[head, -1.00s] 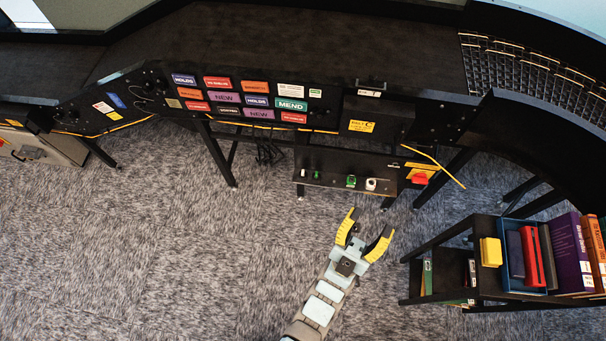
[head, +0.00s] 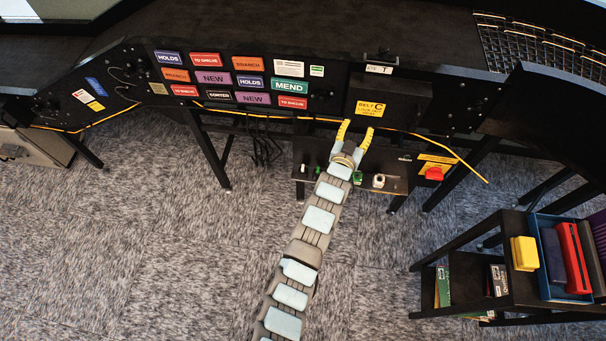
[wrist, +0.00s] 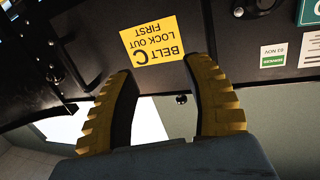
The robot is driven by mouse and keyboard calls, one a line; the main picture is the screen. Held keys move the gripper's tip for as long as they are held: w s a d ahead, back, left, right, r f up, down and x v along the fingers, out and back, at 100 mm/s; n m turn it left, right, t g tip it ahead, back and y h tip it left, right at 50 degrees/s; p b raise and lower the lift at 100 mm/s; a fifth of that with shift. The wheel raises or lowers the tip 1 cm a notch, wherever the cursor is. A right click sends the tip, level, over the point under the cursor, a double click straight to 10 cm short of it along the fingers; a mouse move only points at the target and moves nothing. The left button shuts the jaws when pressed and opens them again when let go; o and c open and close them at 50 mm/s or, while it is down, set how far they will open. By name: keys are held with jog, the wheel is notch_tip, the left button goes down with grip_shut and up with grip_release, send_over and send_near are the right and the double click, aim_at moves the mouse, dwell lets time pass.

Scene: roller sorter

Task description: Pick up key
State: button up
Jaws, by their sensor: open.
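I cannot make out a key for certain in either view. My gripper (head: 354,131) is open in the head view, with its yellow fingers pointing at the black box (head: 393,101) under the counter. That box bears a yellow "BELT C LOCK OUT FIRST" label (head: 370,108). The label (wrist: 153,41) appears upside down beyond the fingertips. A small dark round piece (wrist: 181,99) shows between the fingers against the box's edge; I cannot tell what it is.
A switch shelf with a white knob (head: 378,181) and red stop button (head: 434,173) lies beside and below my gripper. A yellow cable (head: 465,165) hangs at right. A book cart (head: 480,225) stands at lower right. The carpet (head: 150,240) at left is clear.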

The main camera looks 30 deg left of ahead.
jog(key=w+a+f+n+g+b, duration=0.1)
jog(key=w+a+f+g+b, duration=0.1)
jog(key=a+f+g+b, duration=0.5)
jog(key=n+g+b, duration=0.2)
jog(key=g+b, duration=0.4)
jog(key=b, duration=0.1)
send_over(303, 168)
jog(key=s+d, duration=0.3)
jog(key=s, duration=0.1)
notch_tip(303, 168, down, 15)
jog(key=shift+h, duration=0.3)
jog(key=shift+a+b+x, duration=0.2)
jog(key=shift+b+x, duration=1.4)
jog(key=shift+x, duration=3.45)
jog(key=shift+s+a+f, duration=0.15)
jog(key=shift+a+f, duration=0.05)
jog(key=shift+f, duration=0.25)
jog(key=shift+a+f+b, duration=0.2)
jog(key=shift+f+b, duration=0.25)
jog(key=shift+b, duration=0.15)
jog(key=shift+b+x, duration=0.9)
jog(key=shift+x, duration=0.2)
jog(key=shift+w+a+f+b, duration=0.15)
jog(key=shift+w+f+b, duration=0.15)
jog(key=shift+f+b, duration=0.4)
